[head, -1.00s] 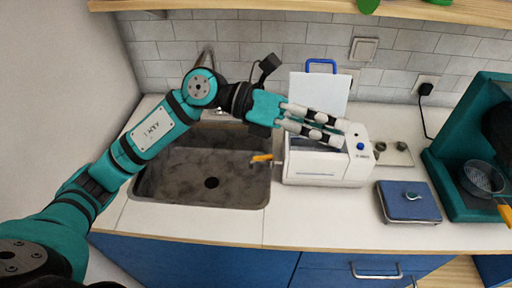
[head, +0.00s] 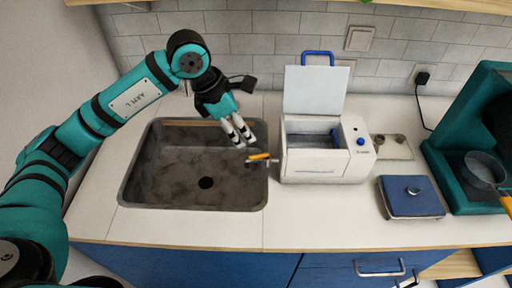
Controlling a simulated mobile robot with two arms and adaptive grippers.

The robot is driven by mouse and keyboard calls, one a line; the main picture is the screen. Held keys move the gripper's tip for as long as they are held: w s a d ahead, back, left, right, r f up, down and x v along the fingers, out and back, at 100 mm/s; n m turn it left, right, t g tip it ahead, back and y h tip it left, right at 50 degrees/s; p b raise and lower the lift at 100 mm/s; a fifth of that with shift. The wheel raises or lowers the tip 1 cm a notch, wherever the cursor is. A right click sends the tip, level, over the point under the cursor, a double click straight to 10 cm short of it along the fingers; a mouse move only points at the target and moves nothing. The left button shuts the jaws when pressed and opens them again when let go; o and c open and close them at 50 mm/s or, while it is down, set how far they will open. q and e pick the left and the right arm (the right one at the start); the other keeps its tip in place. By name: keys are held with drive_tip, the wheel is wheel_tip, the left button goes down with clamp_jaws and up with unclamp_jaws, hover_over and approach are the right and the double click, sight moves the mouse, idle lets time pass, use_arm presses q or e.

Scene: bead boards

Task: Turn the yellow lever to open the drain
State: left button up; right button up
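The yellow lever (head: 258,157) sits on a small metal tap at the left side of a white machine (head: 325,165), by the right edge of the sink. It lies roughly level, pointing left and right in the picture. The machine has an upright lid (head: 314,92) and an open tank on top. My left gripper (head: 244,143) points down over the sink's back right corner, with its fingertips just above and left of the lever. Its two pale fingers look slightly apart with nothing between them. Contact with the lever cannot be made out. My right gripper is not in view.
The grey sink (head: 140,165) with a dark drain hole lies left of the machine. A blue flat device (head: 411,197) and a metal plate with knobs (head: 391,147) stand to its right. A teal machine (head: 445,165) is at far right. The front counter is clear.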

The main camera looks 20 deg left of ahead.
sight(259, 155)
use_arm(q)
drive_tip(key=p+x, duration=0.1)
drive_tip(key=x, duration=0.6)
drive_tip(key=shift+w+d+f, duration=0.1)
drive_tip(key=shift+d+f, duration=0.1)
drive_tip(key=shift+f, duration=0.15)
drive_tip(key=shift+w+d+f+p, duration=0.1)
drive_tip(key=shift+d+f+p, duration=0.15)
drive_tip(key=shift+f, duration=0.4)
clamp_jaws()
